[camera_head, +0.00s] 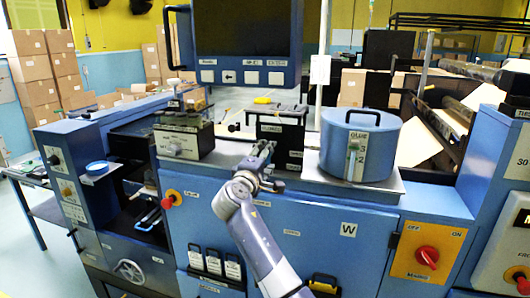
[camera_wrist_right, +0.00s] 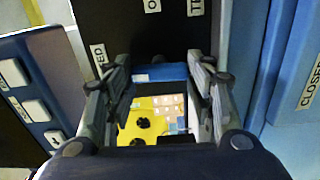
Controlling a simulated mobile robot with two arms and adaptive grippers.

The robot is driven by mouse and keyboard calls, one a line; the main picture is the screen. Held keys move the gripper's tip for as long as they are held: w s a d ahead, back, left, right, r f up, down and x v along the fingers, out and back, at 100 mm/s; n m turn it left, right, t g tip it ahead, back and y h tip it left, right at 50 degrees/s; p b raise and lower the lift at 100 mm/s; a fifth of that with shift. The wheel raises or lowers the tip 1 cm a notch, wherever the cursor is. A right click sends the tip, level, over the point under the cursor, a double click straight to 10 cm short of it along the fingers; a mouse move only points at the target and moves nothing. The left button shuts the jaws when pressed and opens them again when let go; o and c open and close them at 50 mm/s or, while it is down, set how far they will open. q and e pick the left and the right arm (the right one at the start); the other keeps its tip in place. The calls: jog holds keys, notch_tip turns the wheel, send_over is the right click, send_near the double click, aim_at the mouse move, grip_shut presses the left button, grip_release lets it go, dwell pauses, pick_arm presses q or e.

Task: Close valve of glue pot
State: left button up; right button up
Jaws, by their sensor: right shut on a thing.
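The glue pot (camera_head: 350,150) is a round blue pot with a handle on its lid, standing on a grey plate right of centre in the head view. A pale upright fitting (camera_head: 353,158) with small markings is on its front; I cannot tell the valve's position. My right gripper (camera_head: 262,158) is left of the pot and apart from it, before a black block. In the right wrist view its fingers (camera_wrist_right: 160,85) stand apart with a blue-edged object (camera_wrist_right: 160,72) between them. What that object is cannot be made out. My left gripper is not in view.
A dark control screen (camera_head: 245,30) hangs above my right gripper. A labelled black block (camera_head: 282,130) stands beside it, with a small gauge unit (camera_head: 183,140) to the left. A red rotary switch (camera_head: 427,257) is at lower right.

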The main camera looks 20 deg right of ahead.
jog(key=shift+r+n, duration=0.15)
jog(key=shift+n, duration=0.25)
jog(key=o, duration=0.9)
jog(key=shift+o, duration=0.8)
jog(key=shift+w+d, duration=0.1)
jog(key=v, duration=1.2)
